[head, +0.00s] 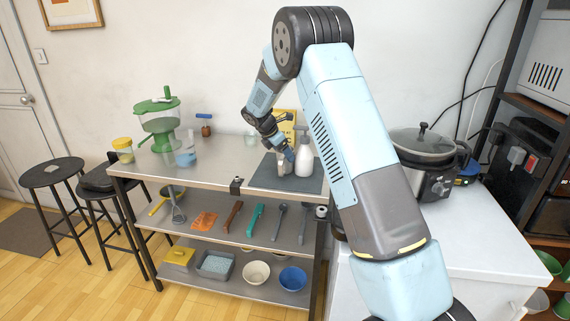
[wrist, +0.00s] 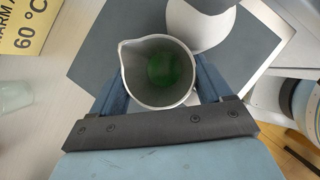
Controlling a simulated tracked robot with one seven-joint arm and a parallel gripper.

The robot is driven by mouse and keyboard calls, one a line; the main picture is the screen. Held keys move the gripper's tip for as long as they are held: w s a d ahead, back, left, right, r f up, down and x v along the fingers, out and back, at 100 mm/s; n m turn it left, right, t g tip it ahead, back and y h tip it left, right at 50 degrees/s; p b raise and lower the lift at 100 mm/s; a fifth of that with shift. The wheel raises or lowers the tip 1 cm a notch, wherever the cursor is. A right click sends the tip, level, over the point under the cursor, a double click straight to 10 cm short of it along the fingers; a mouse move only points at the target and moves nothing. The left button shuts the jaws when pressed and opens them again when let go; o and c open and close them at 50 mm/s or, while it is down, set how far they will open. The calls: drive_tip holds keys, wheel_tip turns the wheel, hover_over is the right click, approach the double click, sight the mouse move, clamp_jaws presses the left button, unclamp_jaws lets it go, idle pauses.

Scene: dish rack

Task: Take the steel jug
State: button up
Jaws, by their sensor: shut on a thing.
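The steel jug (wrist: 160,60) is in the wrist view, seen from above, with its spout toward the upper left. Its inside is grey, with a green patch at the bottom. My gripper (wrist: 160,90) is shut on it, with one blue finger on each side of its wall. In the head view my gripper (head: 287,153) is over the dark mat, and the jug (head: 282,166) shows small and partly hidden below it. I cannot tell whether the jug touches the mat.
A yellow sign (wrist: 25,25) is behind. A green blender (head: 160,125) and a yellow-lidded jar (head: 123,151) stand at the left. The steel tabletop (head: 222,160) between is mostly clear.

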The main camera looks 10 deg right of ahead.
drive_tip(key=c, duration=0.5)
drive_tip(key=shift+o, duration=0.2)
